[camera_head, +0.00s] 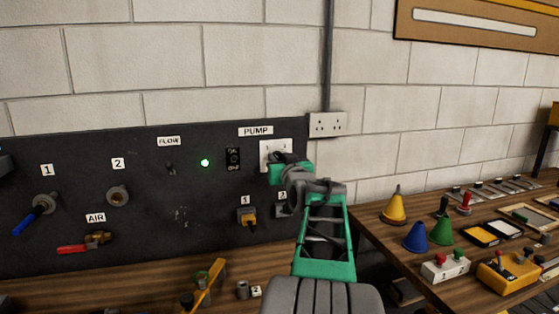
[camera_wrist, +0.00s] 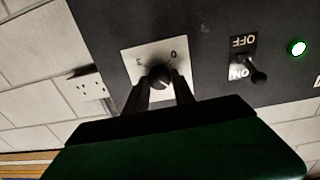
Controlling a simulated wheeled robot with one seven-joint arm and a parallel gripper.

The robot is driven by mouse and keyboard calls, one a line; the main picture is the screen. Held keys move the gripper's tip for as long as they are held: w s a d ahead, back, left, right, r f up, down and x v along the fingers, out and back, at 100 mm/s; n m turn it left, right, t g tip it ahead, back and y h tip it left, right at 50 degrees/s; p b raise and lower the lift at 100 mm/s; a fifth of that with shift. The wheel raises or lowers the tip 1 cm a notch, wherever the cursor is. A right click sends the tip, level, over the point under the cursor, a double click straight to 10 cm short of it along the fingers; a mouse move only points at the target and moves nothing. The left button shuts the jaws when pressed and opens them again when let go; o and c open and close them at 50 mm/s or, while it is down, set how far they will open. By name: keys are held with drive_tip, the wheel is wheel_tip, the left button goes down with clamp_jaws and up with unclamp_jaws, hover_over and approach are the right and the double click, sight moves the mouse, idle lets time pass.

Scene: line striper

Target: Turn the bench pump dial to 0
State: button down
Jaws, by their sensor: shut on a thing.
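The pump dial is a dark round knob (camera_wrist: 158,76) on a white plate (camera_wrist: 135,57) in the wrist view. The plate has a 0 and other marks along its edge. The knob's pointer direction is hard to make out. My gripper (camera_wrist: 160,90) has one finger on each side of the knob and is shut on it. In the head view my gripper (camera_head: 281,160) covers the dial and most of its white plate (camera_head: 267,148), under the PUMP label (camera_head: 256,131).
An ON/OFF toggle switch (camera_head: 233,159) and a lit green lamp (camera_head: 205,163) are left of the dial. A numbered yellow-handled part (camera_head: 247,217) is below. A wall socket (camera_head: 327,124) is at upper right. Cones and control boxes crowd the right bench (camera_head: 375,222).

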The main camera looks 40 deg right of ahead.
drive_tip(key=shift+f+n+b, duration=0.2)
drive_tip(key=shift+n+b, duration=0.2)
drive_tip(key=shift+b, duration=0.3)
drive_tip(key=n+b, duration=1.7)
drive_tip(key=b, duration=0.1)
drive_tip(key=shift+n+t, duration=0.3)
drive_tip(key=c, duration=1.1)
unclamp_jaws()
drive_tip(key=shift+o, duration=0.2)
drive_tip(key=shift+a, duration=0.1)
